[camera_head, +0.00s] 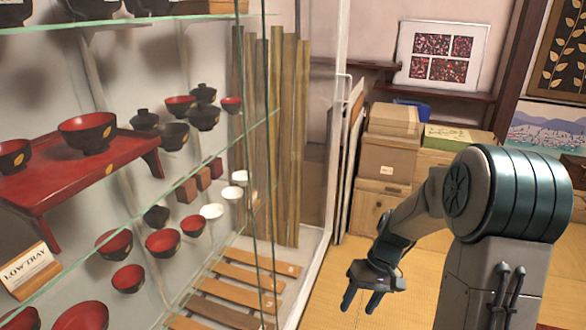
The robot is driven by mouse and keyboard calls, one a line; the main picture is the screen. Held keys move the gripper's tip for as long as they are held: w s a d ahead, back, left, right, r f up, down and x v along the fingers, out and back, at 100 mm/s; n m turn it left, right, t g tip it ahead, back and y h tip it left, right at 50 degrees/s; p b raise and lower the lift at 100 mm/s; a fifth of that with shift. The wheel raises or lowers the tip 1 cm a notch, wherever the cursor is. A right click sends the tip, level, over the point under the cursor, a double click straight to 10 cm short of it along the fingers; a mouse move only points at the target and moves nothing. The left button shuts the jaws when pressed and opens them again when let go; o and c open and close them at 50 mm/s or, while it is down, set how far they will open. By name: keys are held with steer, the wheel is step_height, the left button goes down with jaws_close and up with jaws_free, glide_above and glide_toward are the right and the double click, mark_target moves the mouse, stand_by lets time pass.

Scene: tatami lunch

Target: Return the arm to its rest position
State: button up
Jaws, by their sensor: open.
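My gripper (361,303) is in the lower middle of the head view. It points down, with its two dark fingers apart and nothing between them. My arm bends down to it from the large joint at the right. The gripper hangs over the tatami floor (327,308), to the right of the glass display case, and appears apart from it.
A glass case at the left holds a red low tray (95,172), a label card (27,270), several red and black bowls (163,242) and wooden slats (233,284). Cardboard boxes (388,158) are stacked behind my arm. Open tatami lies around my gripper.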

steer(key=s+r+t+h+p, duration=0.1)
steer(key=s+r+p, duration=0.2)
steer(key=s+r, duration=0.2)
steer(key=s+r+m+t+h+p, duration=0.1)
steer(key=s+r+p, duration=0.3)
steer(key=r, duration=0.8)
steer(key=s+r+t+h+p, duration=0.1)
steer(key=s+r+t+p, duration=0.2)
steer(key=r, duration=0.6)
steer(key=s, duration=0.2)
steer(key=shift+s+a+r+m+h+p, duration=0.2)
steer(key=shift+s+a+m+h+p, duration=0.1)
steer(key=shift+s+a+m+h, duration=0.1)
